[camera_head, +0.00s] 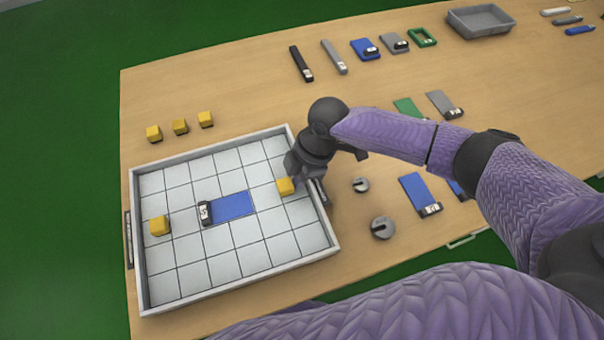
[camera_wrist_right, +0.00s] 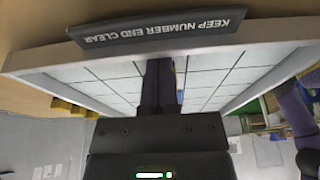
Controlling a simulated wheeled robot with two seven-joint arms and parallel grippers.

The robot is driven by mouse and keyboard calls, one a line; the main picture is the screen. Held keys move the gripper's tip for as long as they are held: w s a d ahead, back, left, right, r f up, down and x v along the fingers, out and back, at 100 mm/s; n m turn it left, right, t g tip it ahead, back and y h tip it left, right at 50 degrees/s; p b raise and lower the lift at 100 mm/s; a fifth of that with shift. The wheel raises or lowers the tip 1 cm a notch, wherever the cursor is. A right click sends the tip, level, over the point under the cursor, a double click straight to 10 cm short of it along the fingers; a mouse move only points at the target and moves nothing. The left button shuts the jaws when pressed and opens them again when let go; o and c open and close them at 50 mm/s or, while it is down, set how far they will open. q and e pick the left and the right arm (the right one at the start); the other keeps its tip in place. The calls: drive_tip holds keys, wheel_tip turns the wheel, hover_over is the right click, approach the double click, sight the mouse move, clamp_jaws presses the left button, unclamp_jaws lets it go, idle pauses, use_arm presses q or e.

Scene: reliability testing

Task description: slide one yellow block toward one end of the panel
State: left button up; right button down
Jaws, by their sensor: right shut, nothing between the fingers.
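The panel (camera_head: 190,277) is a shallow white tray with a gridded floor on the left of the table. One yellow block (camera_head: 285,186) sits inside it near the right wall. Another yellow block (camera_head: 159,225) sits near the left wall. A blue plate (camera_head: 232,205) with a dark numbered end lies between them. My right gripper (camera_head: 294,176) is shut and empty, beside the right yellow block; whether they touch I cannot tell. In the wrist view my right fingers (camera_wrist_right: 160,85) reach over the panel's rim and mostly hide what lies beyond. My left gripper is not in view.
A dark sign (camera_wrist_right: 160,33) reading "KEEP NUMBER END CLEAR" is at the panel's end. Three yellow blocks (camera_head: 180,127) stand behind the panel. Round slotted weights (camera_head: 382,228) lie to its right. Plates and a grey bin (camera_head: 480,21) are farther back.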

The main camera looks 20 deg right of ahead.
sight(269, 196)
drive_tip(key=a+p, duration=0.1)
drive_tip(key=a, duration=0.4)
drive_tip(key=shift+s+r, duration=0.1)
drive_tip(key=shift+a, duration=0.3)
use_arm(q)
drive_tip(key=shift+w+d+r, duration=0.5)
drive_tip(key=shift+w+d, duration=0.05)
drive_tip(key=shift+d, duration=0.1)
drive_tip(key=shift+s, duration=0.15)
